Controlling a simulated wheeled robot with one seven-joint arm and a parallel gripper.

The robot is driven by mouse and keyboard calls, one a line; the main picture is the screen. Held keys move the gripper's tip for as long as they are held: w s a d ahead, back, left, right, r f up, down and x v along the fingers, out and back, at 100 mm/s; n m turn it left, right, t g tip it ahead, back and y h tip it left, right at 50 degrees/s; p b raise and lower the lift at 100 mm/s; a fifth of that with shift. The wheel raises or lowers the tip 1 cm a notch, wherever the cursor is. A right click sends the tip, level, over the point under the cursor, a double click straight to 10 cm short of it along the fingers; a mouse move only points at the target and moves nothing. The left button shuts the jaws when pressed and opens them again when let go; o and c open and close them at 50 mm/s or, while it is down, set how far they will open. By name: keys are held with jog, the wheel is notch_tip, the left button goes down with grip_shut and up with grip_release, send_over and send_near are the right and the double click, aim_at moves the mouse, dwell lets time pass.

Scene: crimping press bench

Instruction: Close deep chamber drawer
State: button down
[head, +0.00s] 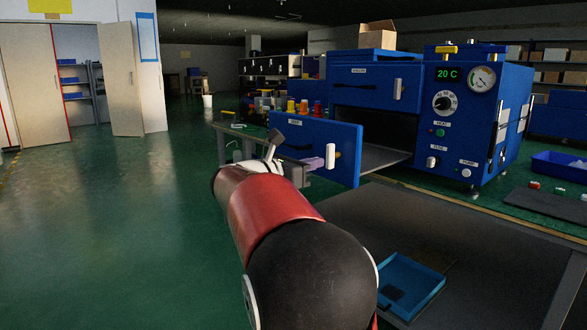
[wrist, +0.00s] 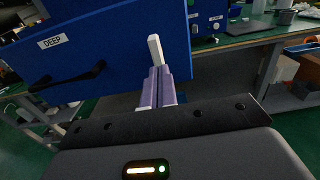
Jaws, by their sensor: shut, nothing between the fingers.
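The deep chamber drawer's blue front (head: 345,140) stands out from the machine, leaving a dark opening (head: 385,133) behind it. In the wrist view, the blue front (wrist: 120,40) bears a "DEEP" label, a dark handle (wrist: 68,77) at the left and a white upright handle (wrist: 155,48) near its right edge. The white handle (head: 330,157) also shows in the head view. My gripper (head: 322,163) is at the front beside this handle. Its pale purple fingers (wrist: 157,75) are shut together, with the handle just beyond their tips. I cannot tell whether they touch it.
The upper blue drawer (head: 365,85) looks shut. The control panel with a gauge (head: 482,78) and "20 C" display stands right of the opening. A blue tray (head: 412,285) lies on the dark surface in front. Green floor (head: 110,230) is clear at the left.

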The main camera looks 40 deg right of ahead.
jog(key=shift+w+d, duration=0.1)
jog(key=shift+d, duration=0.95)
jog(key=shift+d, duration=0.1)
